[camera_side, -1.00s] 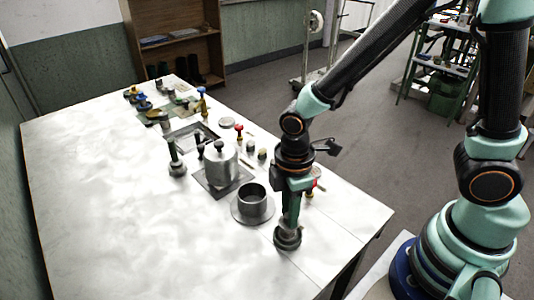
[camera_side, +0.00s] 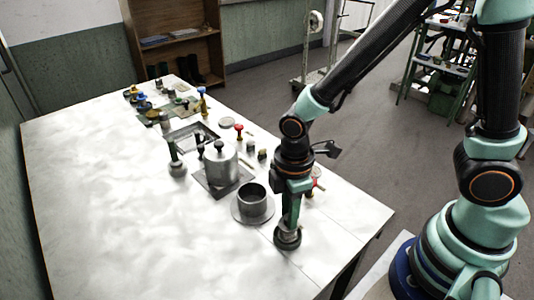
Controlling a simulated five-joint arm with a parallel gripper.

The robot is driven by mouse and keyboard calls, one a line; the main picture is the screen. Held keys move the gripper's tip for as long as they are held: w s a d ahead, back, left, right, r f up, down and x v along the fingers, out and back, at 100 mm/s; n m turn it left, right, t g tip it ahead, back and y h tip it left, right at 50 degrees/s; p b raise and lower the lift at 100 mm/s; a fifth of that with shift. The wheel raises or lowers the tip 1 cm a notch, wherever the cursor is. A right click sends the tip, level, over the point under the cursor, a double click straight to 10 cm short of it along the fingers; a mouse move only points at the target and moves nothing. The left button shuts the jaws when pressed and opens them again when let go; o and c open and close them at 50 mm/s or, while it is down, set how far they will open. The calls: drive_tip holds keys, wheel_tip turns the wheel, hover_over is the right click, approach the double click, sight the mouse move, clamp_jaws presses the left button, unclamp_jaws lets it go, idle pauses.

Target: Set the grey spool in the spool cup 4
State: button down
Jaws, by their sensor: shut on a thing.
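My gripper (camera_side: 289,224) points straight down near the table's right front edge and is shut on a small grey piece, which looks like the grey spool (camera_side: 290,230). The jaws cover much of it. Directly under it is a dark round base (camera_side: 287,241), low at the table top, that may be a spool cup. I cannot tell whether the spool is seated in it or just above it. No cup number is readable.
An open grey basin (camera_side: 252,201) on a round plate stands just left of my gripper. Behind it is a lidded grey pot (camera_side: 220,166). A green-topped post (camera_side: 176,160) and a red-topped piece (camera_side: 239,131) stand farther back. The table's left front is clear.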

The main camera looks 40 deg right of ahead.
drive_tip(key=shift+f, duration=0.1)
idle(0.3)
drive_tip(key=c, duration=0.6)
unclamp_jaws()
drive_tip(key=shift+o, duration=0.3)
drive_tip(key=o, duration=0.4)
drive_tip(key=shift+r, duration=3.5)
